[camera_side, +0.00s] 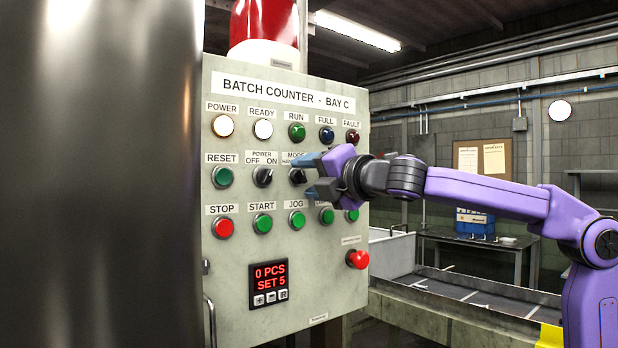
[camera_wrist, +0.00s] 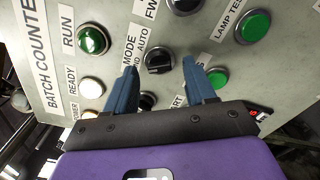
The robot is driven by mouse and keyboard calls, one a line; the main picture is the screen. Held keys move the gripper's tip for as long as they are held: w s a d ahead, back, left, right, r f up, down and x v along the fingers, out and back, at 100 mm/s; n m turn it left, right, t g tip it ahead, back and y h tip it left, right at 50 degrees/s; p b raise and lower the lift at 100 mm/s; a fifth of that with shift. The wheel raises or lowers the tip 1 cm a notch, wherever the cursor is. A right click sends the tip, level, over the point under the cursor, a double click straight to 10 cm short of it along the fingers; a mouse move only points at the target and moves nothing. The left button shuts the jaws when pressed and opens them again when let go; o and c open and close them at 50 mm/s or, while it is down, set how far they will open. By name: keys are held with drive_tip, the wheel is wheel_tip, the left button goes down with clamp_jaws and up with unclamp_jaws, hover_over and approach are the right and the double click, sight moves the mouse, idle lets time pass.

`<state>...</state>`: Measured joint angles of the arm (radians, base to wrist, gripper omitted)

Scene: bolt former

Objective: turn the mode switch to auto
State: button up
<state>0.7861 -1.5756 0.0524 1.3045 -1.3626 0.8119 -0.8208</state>
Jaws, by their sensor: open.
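The mode switch (camera_side: 298,176) is a black rotary knob under the "MODE" label, in the middle row of the grey-green panel. In the wrist view the mode switch (camera_wrist: 159,62) shows between my fingertips, its label partly covered, with "AUTO" readable. I cannot tell for sure which way its pointer is set. My gripper (camera_side: 309,177) has blue fingers and is open in front of the panel at the knob. In the wrist view my gripper (camera_wrist: 158,66) has one finger on each side of the knob, with a gap showing on both sides. Contact cannot be seen.
The power switch (camera_side: 262,176) is just left of the mode switch. Green jog (camera_side: 297,219) and start (camera_side: 262,222) buttons sit below; the run lamp (camera_side: 297,132) is above. A red stop-type button (camera_side: 358,259) sticks out lower right. A steel cylinder (camera_side: 100,180) stands at left.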

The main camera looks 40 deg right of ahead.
drive_tip(key=shift+w, duration=0.4)
clamp_jaws()
drive_tip(key=shift+m, duration=0.4)
drive_tip(key=m, duration=1.1)
idle(0.5)
